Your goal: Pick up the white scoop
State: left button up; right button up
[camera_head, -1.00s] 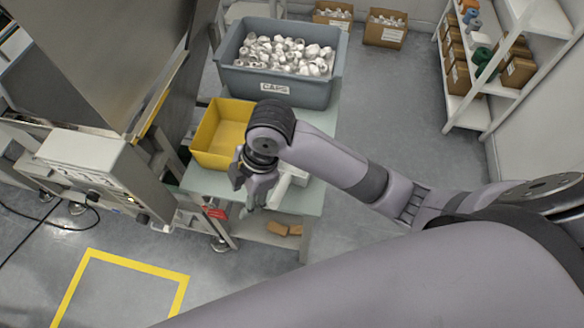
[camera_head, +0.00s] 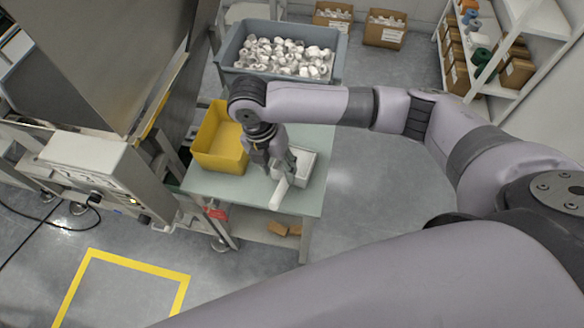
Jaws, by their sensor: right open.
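The white scoop (camera_head: 298,166) lies on the pale green table (camera_head: 235,192), with its handle (camera_head: 279,194) pointing toward the table's near edge. My right gripper (camera_head: 281,173) is open and points down at the scoop, close to where the handle meets the scoop's body. Its fingers hide part of the scoop. I cannot tell whether they touch it. My left gripper is not in view.
A yellow bin (camera_head: 222,142) stands on the table left of my gripper. A grey crate (camera_head: 275,83) of white caps stands behind. A steel machine (camera_head: 85,160) is at the left. Shelves (camera_head: 500,70) stand at the right. The table's near part is clear.

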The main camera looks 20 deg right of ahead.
aim_at(282, 185)
jog(key=f, duration=0.3)
jog(key=shift+s+d+f, duration=0.15)
jog(key=shift+s+d, duration=0.05)
jog(key=shift+d, duration=0.05)
jog(key=shift+s+d+f+p, duration=0.15)
jog(key=shift+f+p, duration=0.1)
jog(key=shift+f, duration=0.65)
jog(key=shift+s+a+f+p, duration=0.1)
jog(key=shift+f+p, duration=0.1)
jog(key=shift+f, duration=0.7)
jog(key=shift+s+d+f+p, duration=0.15)
jog(key=shift+f+p, duration=0.1)
jog(key=shift+f, duration=0.65)
jog(key=shift+a, duration=0.1)
jog(key=shift+c, duration=0.2)
grip_shut()
